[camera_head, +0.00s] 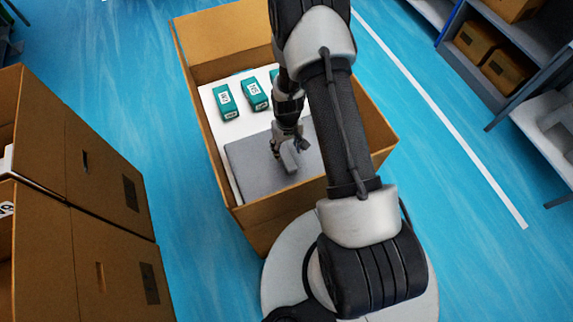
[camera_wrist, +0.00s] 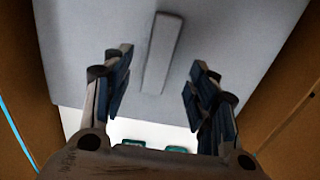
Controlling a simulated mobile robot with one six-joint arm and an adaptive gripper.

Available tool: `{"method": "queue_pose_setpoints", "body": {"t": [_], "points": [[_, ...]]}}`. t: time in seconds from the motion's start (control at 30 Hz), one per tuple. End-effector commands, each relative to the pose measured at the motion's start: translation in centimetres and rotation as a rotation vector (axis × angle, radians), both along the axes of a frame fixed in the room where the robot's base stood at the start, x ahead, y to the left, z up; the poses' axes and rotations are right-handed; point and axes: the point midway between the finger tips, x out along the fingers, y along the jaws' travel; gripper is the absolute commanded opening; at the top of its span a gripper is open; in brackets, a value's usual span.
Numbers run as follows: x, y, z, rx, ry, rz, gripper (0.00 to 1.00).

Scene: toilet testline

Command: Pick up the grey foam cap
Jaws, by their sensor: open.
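The grey foam cap (camera_head: 250,165) is a flat grey slab lying in the near part of an open cardboard box. It has a raised narrow bar in its middle. In the wrist view the cap (camera_wrist: 85,40) fills most of the picture, and its bar (camera_wrist: 162,50) stands between my fingers. My gripper (camera_head: 289,150) is over the cap at the bar. It is open and empty, with one finger on each side of the bar (camera_wrist: 158,75) and gaps on both sides. My arm hides the cap's right part in the head view.
The cardboard box (camera_head: 222,38) has walls around the cap. Teal packages (camera_head: 225,101) stand on a white surface beyond the cap. Stacked cartons (camera_head: 85,160) stand at the left. Shelves (camera_head: 480,60) stand at the upper right. Blue floor (camera_head: 445,190) is clear to the right.

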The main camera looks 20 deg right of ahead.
Motion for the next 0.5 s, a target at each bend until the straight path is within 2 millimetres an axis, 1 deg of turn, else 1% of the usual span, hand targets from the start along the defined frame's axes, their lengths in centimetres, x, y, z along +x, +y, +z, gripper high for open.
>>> {"method": "queue_pose_setpoints", "body": {"t": [0.03, 0.1, 0.27, 0.37, 0.5], "points": [[0.0, 0.0, -1.0, 0.000, 0.001, 0.000, 0.53], [0.0, 0.0, -1.6, 0.000, 0.000, 0.000, 0.53], [0.1, 0.0, -2.3, 0.000, 0.000, 0.000, 0.53], [0.2, 0.0, -3.0, 0.000, -0.001, 0.000, 0.53], [0.5, 0.0, -5.2, 0.000, 0.000, 0.000, 0.53]]}}
